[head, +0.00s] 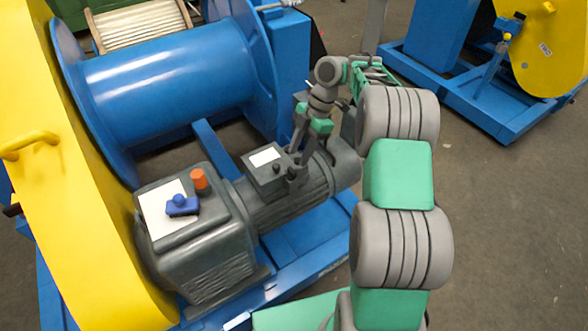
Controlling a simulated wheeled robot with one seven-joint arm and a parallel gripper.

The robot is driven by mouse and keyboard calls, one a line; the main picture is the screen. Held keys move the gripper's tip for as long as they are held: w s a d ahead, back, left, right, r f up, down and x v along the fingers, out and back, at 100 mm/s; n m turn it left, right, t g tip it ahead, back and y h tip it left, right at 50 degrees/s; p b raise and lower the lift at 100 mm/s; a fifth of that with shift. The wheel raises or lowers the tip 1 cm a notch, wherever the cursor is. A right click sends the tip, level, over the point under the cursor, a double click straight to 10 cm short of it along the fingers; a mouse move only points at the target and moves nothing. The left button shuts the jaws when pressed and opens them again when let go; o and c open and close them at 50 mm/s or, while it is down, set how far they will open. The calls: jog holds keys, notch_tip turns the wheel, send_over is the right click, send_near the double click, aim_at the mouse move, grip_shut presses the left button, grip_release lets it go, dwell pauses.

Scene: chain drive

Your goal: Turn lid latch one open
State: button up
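My gripper (296,168) points down at the right side of the grey motor's terminal box (251,172), close above the motor (293,202). Its dark fingers overlap the box and motor behind them, so I cannot tell whether they touch anything or how far apart they are. The box has a white label on its lid. A blue knob (180,203) sits on a white plate on the grey gearbox (200,245), with an orange cap (199,179) beside it. No lid latch is clearly marked; I cannot tell which part is latch one.
A yellow guard (85,200) with a handle (29,144) stands at the left. A blue drum (165,80) lies behind the motor. The blue base frame (312,231) runs under the motor. Another blue and yellow machine (480,75) stands at the back right. Floor at the right is clear.

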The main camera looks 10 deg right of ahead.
aim_at(292, 169)
jog(key=b+x, duration=0.2)
jog(key=x, duration=0.4)
jog(key=shift+f, duration=0.1)
jog(key=shift+c, duration=0.4)
grip_shut()
